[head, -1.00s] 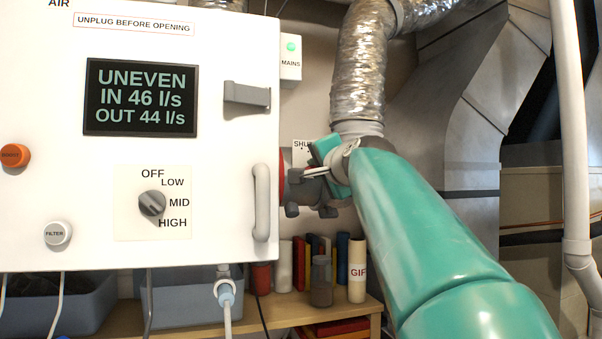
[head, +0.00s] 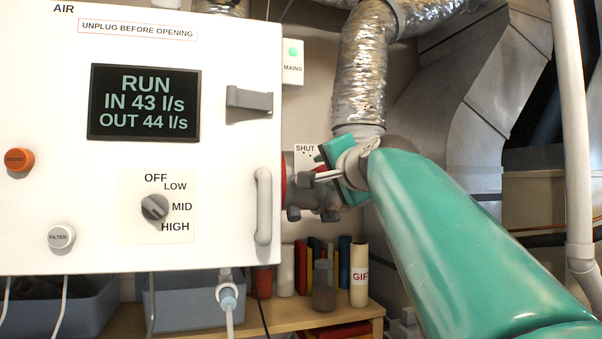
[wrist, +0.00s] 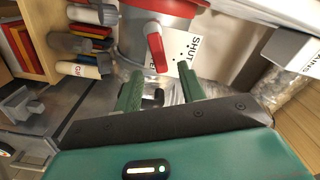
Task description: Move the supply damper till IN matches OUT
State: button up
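The display (head: 143,104) on the white air unit (head: 60,200) reads RUN, IN 43 l/s, OUT 44 l/s. In the wrist view a red lever (wrist: 156,48), apparently the damper handle, stands on a grey duct (wrist: 135,35) beside a SHUT card (wrist: 188,50). My gripper (wrist: 159,72) has its two green fingers apart, one on each side of the lever's lower end, with gaps showing. Contact with the lever cannot be told.
A silver flexible duct (head: 358,80) rises just behind my gripper. A mains switch box (head: 292,62) is above. A shelf (head: 335,318) with books, jars and a roll lies below. The unit's door handle (head: 263,205) sticks out close to the left. A white pipe (head: 572,130) stands at right.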

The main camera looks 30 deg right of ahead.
jog(key=v, duration=0.9)
jog(key=shift+s+a+f, duration=0.1)
jog(key=shift+s, duration=0.05)
jog(key=w+a+f+n+g+y, duration=0.15)
jog(key=a+f+n+g, duration=0.35)
jog(key=f, duration=0.7)
jog(key=a+f+n+y, duration=0.3)
jog(key=a+f, duration=0.4)
jog(key=f, duration=0.5)
jog(key=s+a+f+n+g, duration=0.2)
jog(key=s+a+f, duration=0.1)
jog(key=f, duration=0.5)
jog(key=s+a+f+n+g, duration=0.2)
jog(key=s+a+f+n, duration=0.1)
jog(key=f, duration=0.5)
jog(key=s+a+f+n+g, duration=0.2)
jog(key=s+f, duration=0.2)
jog(key=f, duration=0.4)
jog(key=shift+s+a+f+n+g, duration=0.3)
jog(key=shift+a+f+n+g, duration=0.1)
dwell(1.8)
